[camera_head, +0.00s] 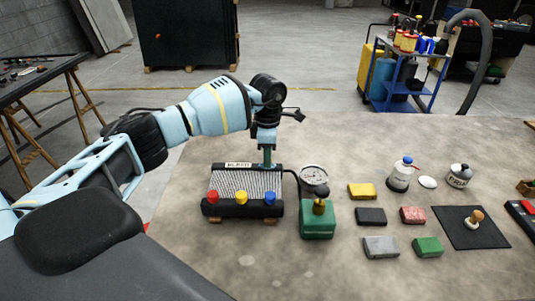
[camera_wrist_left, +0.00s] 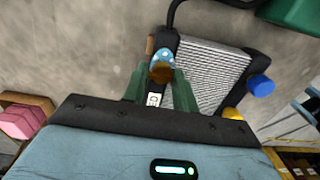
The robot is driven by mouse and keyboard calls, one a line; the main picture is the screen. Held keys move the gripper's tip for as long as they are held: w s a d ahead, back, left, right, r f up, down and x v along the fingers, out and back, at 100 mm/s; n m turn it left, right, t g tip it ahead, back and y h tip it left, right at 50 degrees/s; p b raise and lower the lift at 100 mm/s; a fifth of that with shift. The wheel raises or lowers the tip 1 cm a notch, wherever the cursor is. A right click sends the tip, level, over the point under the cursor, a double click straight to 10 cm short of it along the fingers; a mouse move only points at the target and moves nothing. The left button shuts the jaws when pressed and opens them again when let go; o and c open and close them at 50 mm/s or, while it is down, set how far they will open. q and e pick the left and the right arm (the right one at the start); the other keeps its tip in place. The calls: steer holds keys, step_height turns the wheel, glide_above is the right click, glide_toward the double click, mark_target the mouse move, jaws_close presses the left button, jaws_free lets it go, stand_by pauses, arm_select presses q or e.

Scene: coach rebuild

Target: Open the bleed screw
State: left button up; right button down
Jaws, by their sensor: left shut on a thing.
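A finned radiator block (camera_head: 240,184) with a dark frame stands on the table, with a small white label (camera_head: 238,165) on its top edge. My left gripper (camera_head: 267,158) points down at its back right corner. In the left wrist view, the green fingers of this gripper (camera_wrist_left: 160,82) are shut on a small brown screw head (camera_wrist_left: 161,73), which I take for the bleed screw. A blue, light-spotted piece (camera_wrist_left: 163,56) sits beside it. In the head view the fingers hide the screw. My right gripper is not in view.
Red, yellow (camera_head: 241,198) and blue knobs line the block's front. A black hose runs to a round gauge (camera_head: 314,175) by a green box (camera_head: 318,222).

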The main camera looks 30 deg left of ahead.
arm_select(q)
steer(key=shift+s+d+f, duration=0.1)
steer(key=shift+s+f, duration=0.1)
steer(key=shift+f, duration=0.05)
steer(key=o, duration=0.6)
steer(key=shift+o, duration=1.4)
steer(key=shift+s+r, duration=0.1)
steer(key=shift+r, duration=0.05)
steer(key=shift+w+r, duration=0.2)
steer(key=shift+r, duration=0.35)
step_height(320, 180, up, 7)
steer(key=shift+s+f, duration=0.1)
